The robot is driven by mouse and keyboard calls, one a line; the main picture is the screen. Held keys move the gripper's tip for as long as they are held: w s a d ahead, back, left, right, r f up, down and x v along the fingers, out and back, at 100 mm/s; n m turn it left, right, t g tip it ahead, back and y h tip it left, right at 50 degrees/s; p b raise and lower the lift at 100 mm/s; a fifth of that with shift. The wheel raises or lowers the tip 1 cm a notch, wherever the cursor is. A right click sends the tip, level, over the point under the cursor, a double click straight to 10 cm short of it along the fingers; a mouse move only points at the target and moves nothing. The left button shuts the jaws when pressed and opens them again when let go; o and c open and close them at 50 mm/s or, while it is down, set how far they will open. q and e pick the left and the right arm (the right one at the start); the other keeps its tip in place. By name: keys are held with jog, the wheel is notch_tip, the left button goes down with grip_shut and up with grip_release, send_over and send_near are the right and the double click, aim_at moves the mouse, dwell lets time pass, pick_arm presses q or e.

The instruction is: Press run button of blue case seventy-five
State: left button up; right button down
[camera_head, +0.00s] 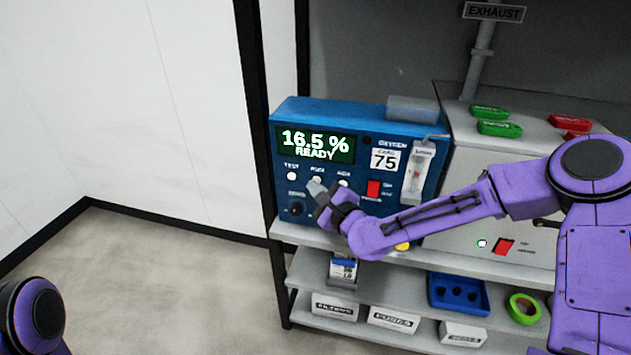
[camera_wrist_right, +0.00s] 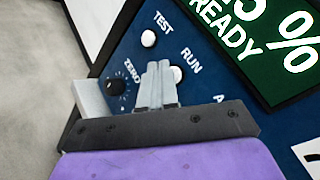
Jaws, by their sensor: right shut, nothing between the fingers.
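The blue case (camera_head: 340,120) marked 75 stands on the bench, and its green display (camera_head: 315,145) reads 16.5 % READY. In the right wrist view the white RUN button (camera_wrist_right: 178,75) shows just right of my fingertips, partly hidden by them. The white TEST button (camera_wrist_right: 148,38) is above and to the left. A dark ZERO knob (camera_wrist_right: 115,87) is to the left of the fingers. My right gripper (camera_wrist_right: 158,72) is shut and empty, in front of the panel at the RUN button; I cannot tell whether it touches. My left gripper is out of view.
A red switch (camera_head: 374,188) and a flow tube (camera_head: 416,172) are on the case's right side. A grey cabinet (camera_head: 480,165) with green and red pieces on top stands to the right. Shelves below hold boxes, a blue tray (camera_head: 458,309) and green tape (camera_head: 523,309). The left floor is clear.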

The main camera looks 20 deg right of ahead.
jog(key=shift+w+d, duration=0.25)
jog(key=shift+w, duration=0.05)
dwell(0.7)
dwell(0.3)
jog(key=shift+s+a, duration=0.5)
jog(key=shift+s, duration=0.2)
jog(key=s+a, duration=0.1)
jog(key=s, duration=0.1)
jog(key=s+a+b, duration=0.1)
jog(key=s, duration=0.1)
jog(key=shift+a, duration=0.4)
dwell(0.4)
